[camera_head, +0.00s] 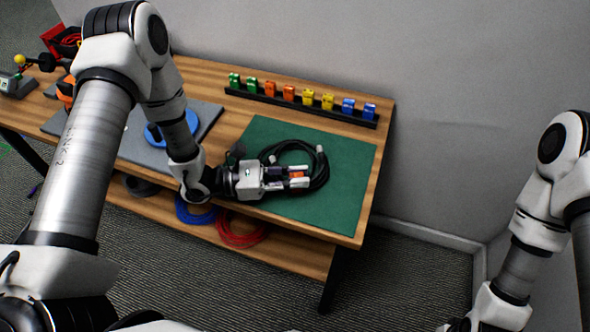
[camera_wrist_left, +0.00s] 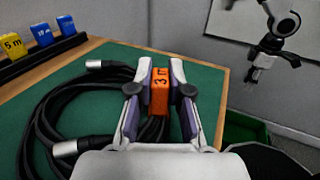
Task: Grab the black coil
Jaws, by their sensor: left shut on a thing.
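The black coil (camera_head: 323,174) lies on the green mat, with silver connector ends showing. In the left wrist view the coil (camera_wrist_left: 40,122) spreads to the left of my fingers and runs under them. My left gripper (camera_head: 298,178) is over the coil's near part. Its fingers (camera_wrist_left: 161,98) are shut on an orange clip (camera_wrist_left: 160,92) marked 3 m, right at the cable. Whether the clip is fastened to the cable is hidden. My right gripper (camera_wrist_left: 252,76) is small in the left wrist view, away from the table; its jaws are unclear.
The green mat (camera_head: 345,205) has bare room on its right. A black rack (camera_head: 300,107) with coloured clips stands behind it. Blue and red coils (camera_head: 243,238) are on the lower shelf.

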